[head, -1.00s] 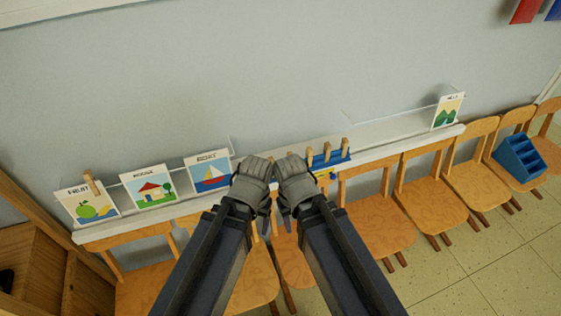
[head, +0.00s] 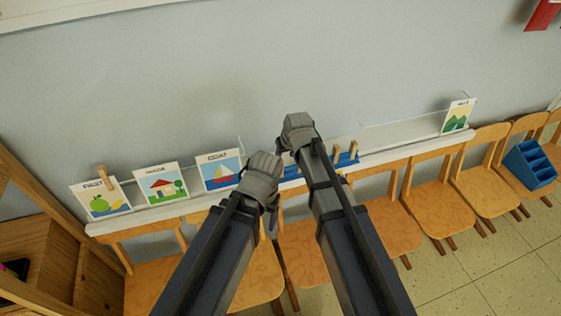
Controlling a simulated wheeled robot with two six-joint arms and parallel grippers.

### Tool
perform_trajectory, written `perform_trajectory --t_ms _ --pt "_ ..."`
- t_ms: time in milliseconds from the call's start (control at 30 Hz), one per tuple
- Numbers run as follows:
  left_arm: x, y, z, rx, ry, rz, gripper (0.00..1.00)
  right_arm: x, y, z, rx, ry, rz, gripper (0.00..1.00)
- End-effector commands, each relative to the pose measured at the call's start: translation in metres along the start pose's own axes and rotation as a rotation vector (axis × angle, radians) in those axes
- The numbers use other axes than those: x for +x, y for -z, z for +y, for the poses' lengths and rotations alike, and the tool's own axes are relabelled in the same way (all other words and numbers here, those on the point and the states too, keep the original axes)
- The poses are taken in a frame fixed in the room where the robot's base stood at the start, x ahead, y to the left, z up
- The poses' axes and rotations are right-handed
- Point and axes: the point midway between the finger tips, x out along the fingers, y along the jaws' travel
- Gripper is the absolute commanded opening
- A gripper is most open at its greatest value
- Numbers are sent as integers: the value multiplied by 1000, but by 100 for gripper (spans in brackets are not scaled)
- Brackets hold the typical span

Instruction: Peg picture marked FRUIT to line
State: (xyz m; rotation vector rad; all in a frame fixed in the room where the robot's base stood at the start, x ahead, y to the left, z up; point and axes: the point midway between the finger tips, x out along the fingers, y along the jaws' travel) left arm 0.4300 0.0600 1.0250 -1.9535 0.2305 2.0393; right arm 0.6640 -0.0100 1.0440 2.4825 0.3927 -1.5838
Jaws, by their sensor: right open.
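The picture marked FRUIT (head: 101,203), with a green apple and a yellow banana, stands at the far left end of the white shelf (head: 400,143). A wooden peg (head: 105,177) shows at its top edge; I cannot tell whether it also grips the line. A thin pale line (head: 140,176) runs above the shelf. My right gripper (head: 285,151) is open, near the wall, in front of the blue peg holder.
The house picture (head: 162,186) and boat picture (head: 219,172) stand right of FRUIT; a hills picture (head: 457,117) is at the right end. The blue holder (head: 345,161) bears wooden pegs (head: 353,150). Several chairs (head: 385,225) line the shelf's front. A blue caddy (head: 530,166) is on a chair.

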Motion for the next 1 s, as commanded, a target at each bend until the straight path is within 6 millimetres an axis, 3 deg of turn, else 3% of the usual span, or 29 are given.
perform_trajectory --t_ms 267,467,1000 --pt "2 0 0 0 0 0 72 3 7 1 2 2 17 48" --pt "16 1 2 0 0 0 72 19 6 1 2 2 16 48" --pt "100 6 10 -2 0 0 72 112 6 1 1 2 15 48"
